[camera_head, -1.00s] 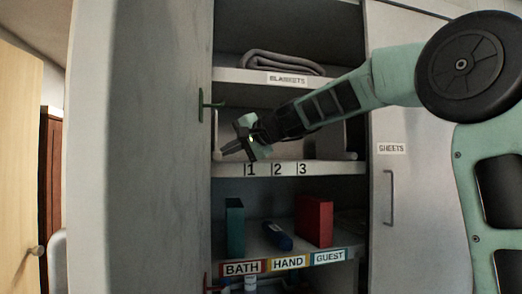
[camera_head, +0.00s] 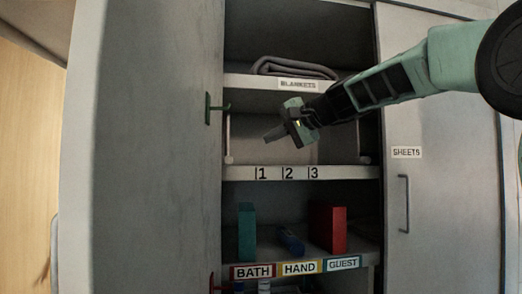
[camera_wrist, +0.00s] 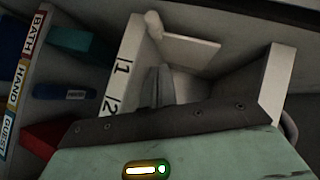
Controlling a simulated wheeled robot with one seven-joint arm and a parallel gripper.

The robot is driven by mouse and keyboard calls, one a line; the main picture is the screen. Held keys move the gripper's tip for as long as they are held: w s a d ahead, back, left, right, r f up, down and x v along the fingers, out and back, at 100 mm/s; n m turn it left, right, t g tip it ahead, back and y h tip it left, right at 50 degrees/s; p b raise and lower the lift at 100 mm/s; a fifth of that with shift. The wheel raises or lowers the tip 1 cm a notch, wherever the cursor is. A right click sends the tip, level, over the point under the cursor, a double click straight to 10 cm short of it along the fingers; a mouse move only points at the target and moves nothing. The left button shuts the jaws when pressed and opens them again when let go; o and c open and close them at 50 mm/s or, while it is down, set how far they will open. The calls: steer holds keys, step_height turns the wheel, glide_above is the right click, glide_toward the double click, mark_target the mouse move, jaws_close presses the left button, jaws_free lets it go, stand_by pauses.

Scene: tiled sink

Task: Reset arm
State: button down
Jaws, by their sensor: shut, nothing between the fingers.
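My gripper (camera_head: 270,136) is shut and empty. It hangs in front of the numbered shelf (camera_head: 340,173), the one marked 1, 2 and 3, with its tip pointing left, apart from the shelf edge in the picture. My arm reaches in from the upper right. In the wrist view the shut fingers (camera_wrist: 158,85) show against the numbered shelf bay, with the green gripper body below them.
An open grey door (camera_head: 145,150) with a green hook (camera_head: 214,107) stands at left. A closed SHEETS door (camera_head: 440,190) is at right. A folded blanket (camera_head: 293,67) lies above. Teal (camera_head: 246,230), blue (camera_head: 291,240) and red (camera_head: 328,226) items stand below.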

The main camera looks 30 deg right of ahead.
steer(key=shift+b+v, duration=0.3)
steer(key=shift+v, duration=1.25)
steer(key=s+f+n+g+h, duration=0.1)
steer(key=s+f+g+h, duration=0.15)
steer(key=f, duration=1.25)
steer(key=s+f+n+g+h, duration=0.15)
steer(key=f+g, duration=0.25)
steer(key=f, duration=1)
steer(key=s+a+f+n+g+h, duration=0.2)
steer(key=s+f+n+g, duration=0.35)
steer(key=s+f, duration=1.25)
steer(key=s+a+n, duration=0.4)
steer(key=s+a, duration=0.2)
steer(key=a, duration=0.3)
steer(key=s+a+r+n+g, duration=0.1)
steer(key=s+a+n, duration=0.4)
steer(key=a, duration=0.4)
steer(key=shift+s+r+y, duration=0.25)
steer(key=shift+s+y, duration=0.15)
